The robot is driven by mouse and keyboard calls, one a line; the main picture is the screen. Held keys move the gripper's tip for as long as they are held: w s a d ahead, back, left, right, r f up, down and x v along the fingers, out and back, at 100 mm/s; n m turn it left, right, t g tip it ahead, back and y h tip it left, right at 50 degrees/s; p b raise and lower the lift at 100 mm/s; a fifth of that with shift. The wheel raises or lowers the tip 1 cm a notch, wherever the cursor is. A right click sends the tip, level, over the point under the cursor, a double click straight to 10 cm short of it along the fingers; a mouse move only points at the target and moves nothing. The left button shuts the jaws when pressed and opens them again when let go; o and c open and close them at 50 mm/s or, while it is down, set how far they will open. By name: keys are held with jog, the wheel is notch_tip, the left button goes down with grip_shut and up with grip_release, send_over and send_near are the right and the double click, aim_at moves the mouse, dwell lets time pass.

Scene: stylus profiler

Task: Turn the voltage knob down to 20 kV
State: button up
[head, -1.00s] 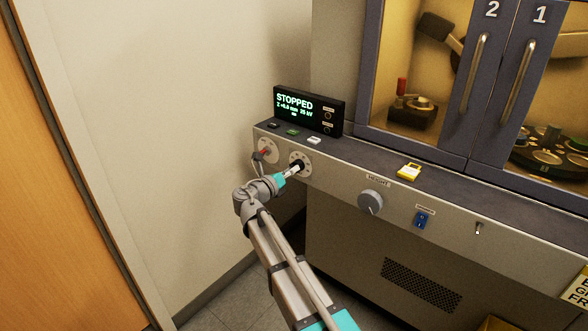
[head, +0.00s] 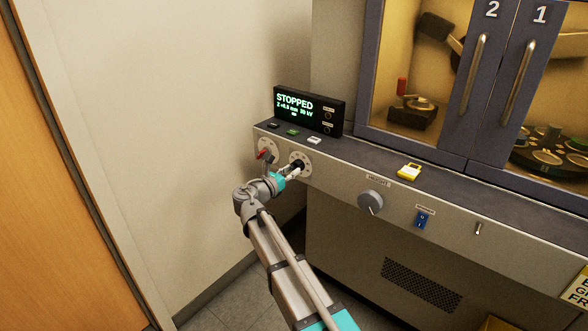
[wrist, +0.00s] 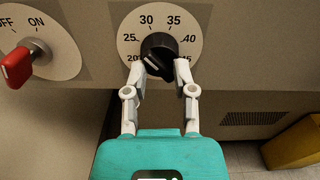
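The black voltage knob (wrist: 158,50) sits on a round white dial (wrist: 125,22) marked 20 to 45, and it also shows in the head view (head: 298,164). Its grip bar slants in the lower part of the knob; the exact mark it points at is partly hidden by my left finger. My gripper (wrist: 163,68) is open, its white fingertips apart on either side of the knob's lower part. The left fingertip is close to the bar; contact cannot be told.
A red key switch (wrist: 18,68) marked OFF and ON is left of the dial. A grey knob (head: 370,201), a blue switch (head: 422,220) and a yellow item (head: 409,172) are to the right. The wall stands close at left.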

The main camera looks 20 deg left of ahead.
grip_shut()
jog(key=n, duration=0.3)
jog(key=shift+n, duration=2.2)
jog(key=shift+d, duration=0.1)
